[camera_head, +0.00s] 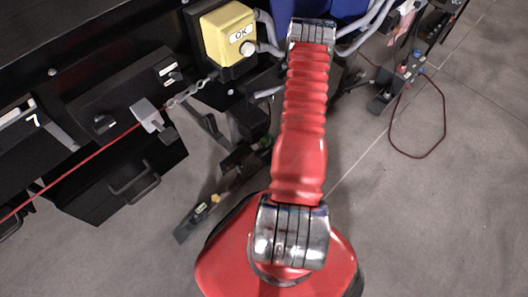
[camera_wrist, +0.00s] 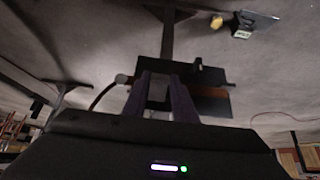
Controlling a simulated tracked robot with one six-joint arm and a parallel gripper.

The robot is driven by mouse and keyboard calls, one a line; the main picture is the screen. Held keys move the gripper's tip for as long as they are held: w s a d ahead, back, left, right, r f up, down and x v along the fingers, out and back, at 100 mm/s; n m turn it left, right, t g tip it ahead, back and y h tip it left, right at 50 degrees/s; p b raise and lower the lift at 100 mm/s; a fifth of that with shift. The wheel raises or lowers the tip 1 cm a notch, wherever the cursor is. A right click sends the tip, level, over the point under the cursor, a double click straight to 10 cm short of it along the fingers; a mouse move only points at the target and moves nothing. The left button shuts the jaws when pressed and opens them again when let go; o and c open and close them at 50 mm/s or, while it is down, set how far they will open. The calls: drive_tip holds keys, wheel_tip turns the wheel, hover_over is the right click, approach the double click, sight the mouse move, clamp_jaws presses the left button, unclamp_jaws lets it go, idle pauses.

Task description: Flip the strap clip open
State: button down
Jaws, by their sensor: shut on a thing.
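In the wrist view, the two purple fingers of my gripper (camera_wrist: 160,75) close in on a dark piece (camera_wrist: 188,69) at their tips. It looks like a black bar with a brown panel below it at the right. I cannot tell whether this is the strap clip. In the head view, a grey block (camera_head: 147,112) joins a thin red strap (camera_head: 78,166) to a short chain (camera_head: 187,94) at the left. It may be a strap clip, and I cannot tell whether it is open. My fingers cannot be made out in the head view.
A yellow box marked OK (camera_head: 229,35) with a round button stands near the top. A black case with a handle (camera_head: 130,182) is at the left. A dark red cable (camera_head: 392,137) loops over the floor at the right. The grey floor at the lower right (camera_head: 440,220) is clear.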

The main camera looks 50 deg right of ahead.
drive_tip(key=c, duration=1.4)
unclamp_jaws()
drive_tip(key=shift+c, duration=0.2)
drive_tip(key=s, duration=1.2)
drive_tip(key=shift+s+a+r, duration=0.35)
drive_tip(key=shift+r, duration=0.05)
